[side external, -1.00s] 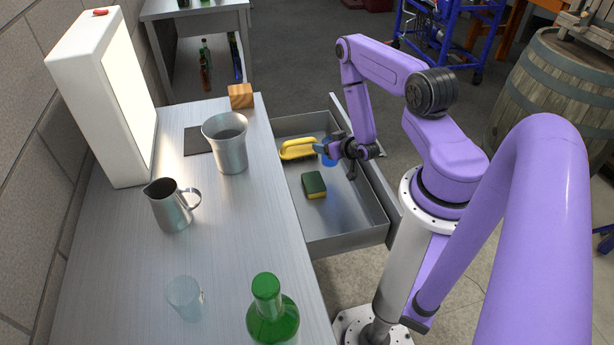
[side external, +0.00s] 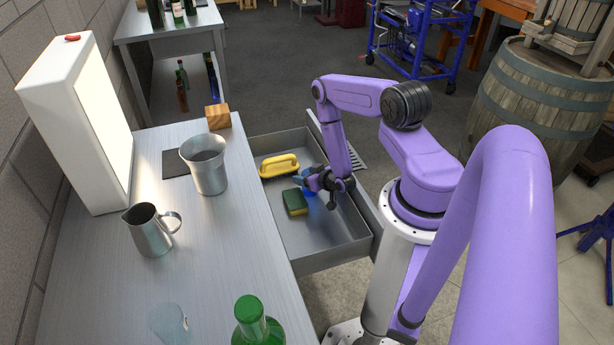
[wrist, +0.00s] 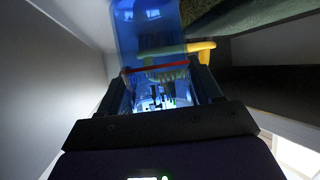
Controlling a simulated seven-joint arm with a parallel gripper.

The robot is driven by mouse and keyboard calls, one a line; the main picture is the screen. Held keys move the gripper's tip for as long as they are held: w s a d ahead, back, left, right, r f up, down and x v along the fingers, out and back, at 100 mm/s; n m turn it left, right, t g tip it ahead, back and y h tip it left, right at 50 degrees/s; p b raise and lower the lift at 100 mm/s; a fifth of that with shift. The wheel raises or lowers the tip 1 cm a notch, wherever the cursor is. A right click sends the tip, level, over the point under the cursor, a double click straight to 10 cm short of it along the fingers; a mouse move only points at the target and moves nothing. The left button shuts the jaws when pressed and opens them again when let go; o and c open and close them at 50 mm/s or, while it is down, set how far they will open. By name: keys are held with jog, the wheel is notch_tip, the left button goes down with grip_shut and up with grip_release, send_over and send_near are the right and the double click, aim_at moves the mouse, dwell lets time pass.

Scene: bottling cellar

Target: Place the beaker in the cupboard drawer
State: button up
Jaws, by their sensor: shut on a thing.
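A blue see-through beaker (side external: 309,189) is held in my gripper (side external: 318,184), inside the open cupboard drawer (side external: 335,256). In the wrist view the beaker (wrist: 142,28) stands out beyond the fingers (wrist: 165,85), which are shut on it. In the side view the fingers and wrist hide much of the beaker. I cannot tell whether it touches the drawer floor.
A yellow-handled brush (side external: 279,165) and a green-and-yellow sponge (side external: 294,202) lie in the drawer, the sponge close to the beaker. The worktop holds a metal cup (side external: 206,170), a jug (side external: 150,232), a clear glass (side external: 168,323) and a green bottle (side external: 254,325). The drawer's near part is clear.

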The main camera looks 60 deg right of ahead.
jog(key=o, duration=1.1)
jog(key=shift+f, duration=0.1)
jog(key=shift+c, duration=0.2)
jog(key=v, duration=0.3)
notch_tip(320, 180, up, 7)
